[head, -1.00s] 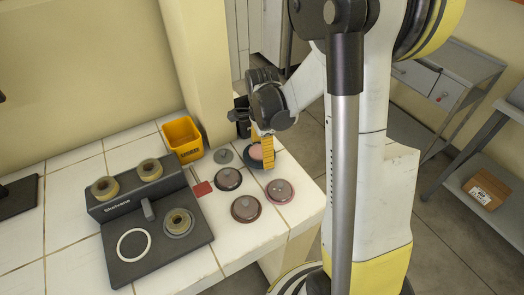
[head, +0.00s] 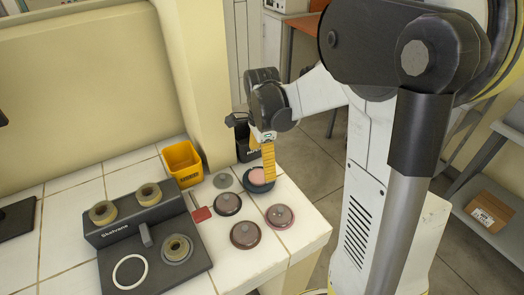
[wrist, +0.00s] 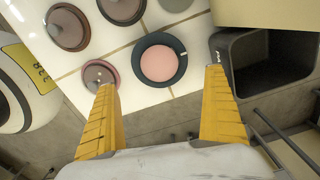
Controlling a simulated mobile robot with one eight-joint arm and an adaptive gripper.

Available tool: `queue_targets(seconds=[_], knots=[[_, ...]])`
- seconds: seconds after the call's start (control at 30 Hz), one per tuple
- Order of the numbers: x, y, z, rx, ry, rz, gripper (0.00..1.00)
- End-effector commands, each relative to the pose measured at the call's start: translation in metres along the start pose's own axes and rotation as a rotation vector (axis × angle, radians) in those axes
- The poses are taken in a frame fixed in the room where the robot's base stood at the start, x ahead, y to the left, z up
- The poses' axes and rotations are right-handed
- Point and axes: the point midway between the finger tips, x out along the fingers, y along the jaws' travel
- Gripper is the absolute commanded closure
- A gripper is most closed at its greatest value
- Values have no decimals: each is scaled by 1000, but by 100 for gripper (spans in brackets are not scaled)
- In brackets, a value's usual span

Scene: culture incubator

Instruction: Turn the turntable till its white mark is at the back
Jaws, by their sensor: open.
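The turntable (head: 256,187) is a dark, round-rimmed disc with a pink centre, at the back right of the white tiled bench. In the wrist view the turntable (wrist: 141,72) lies ahead of my fingers, and its small white mark (wrist: 183,53) is on the right side of the rim, towards a black bin. In the head view I cannot make out the mark. My gripper (head: 268,180) points down over the turntable's right part and covers some of it. In the wrist view its yellow fingers (wrist: 161,82) are wide apart with nothing between them.
Several knobbed discs, one of them the brown disc (head: 227,204), lie near the turntable. A black bin (head: 247,150) stands close behind it, beside the wall column. A yellow bin (head: 183,165) and a dark device (head: 150,240) are to the left. The bench's right edge is close.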

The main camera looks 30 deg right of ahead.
Motion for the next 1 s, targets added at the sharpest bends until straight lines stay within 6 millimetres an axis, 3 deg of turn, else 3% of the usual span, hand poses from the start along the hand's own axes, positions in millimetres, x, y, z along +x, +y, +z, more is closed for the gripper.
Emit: queue_targets(seconds=[0.1, 0.3, 1.0], knots=[[-25, 0, 0, 0, 0, 0, 0], [-49, 0, 0, 0, 0, 0, 0], [-59, 6, 4, -60, 1, -21, 0]])
